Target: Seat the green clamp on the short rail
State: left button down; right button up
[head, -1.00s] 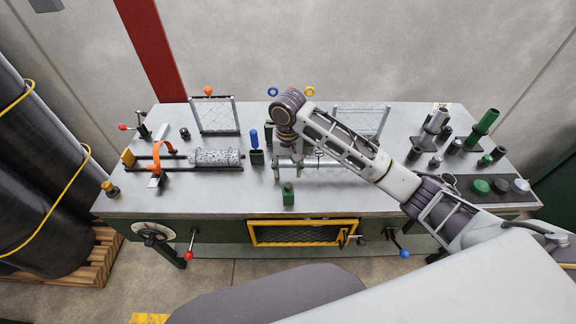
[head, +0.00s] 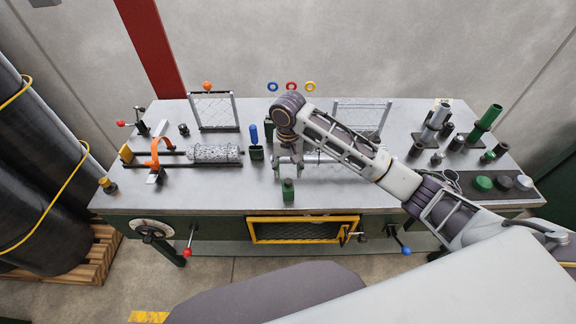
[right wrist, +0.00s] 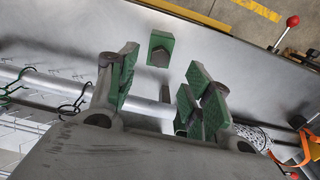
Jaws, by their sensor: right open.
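The green block, which I take for the clamp (head: 288,190), stands near the front middle of the bench. In the right wrist view it is a small green block with a dark notch (right wrist: 160,48), apart from the fingers. My right gripper (head: 288,169) is just behind it, pointing down. In the right wrist view my right gripper (right wrist: 160,86) is open, green-padded and empty, with a grey rod (right wrist: 150,107) running across between or below its fingers. I cannot tell whether this rod is the short rail. My left gripper is not in view.
At left, an orange clamp (head: 155,152) stands on dark rails beside a mesh roll (head: 214,153). A blue-handled tool (head: 254,138) stands close left of my gripper. Mesh frames (head: 213,111) stand behind.

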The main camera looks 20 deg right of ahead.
aim_at(288, 181)
jog(key=shift+f+b, duration=1.2)
jog(key=shift+b, duration=0.2)
notch_tip(288, 181, down, 3)
jog(key=shift+r+p, duration=0.15)
jog(key=shift+p, duration=0.35)
jog(key=shift+f, duration=0.7)
jog(key=c, duration=1)
jog(key=shift+o, duration=0.2)
jog(key=shift+r, duration=0.15)
jog(key=shift+r+p, duration=1.45)
jog(key=shift+p, duration=0.5)
jog(key=shift+r, duration=1.4)
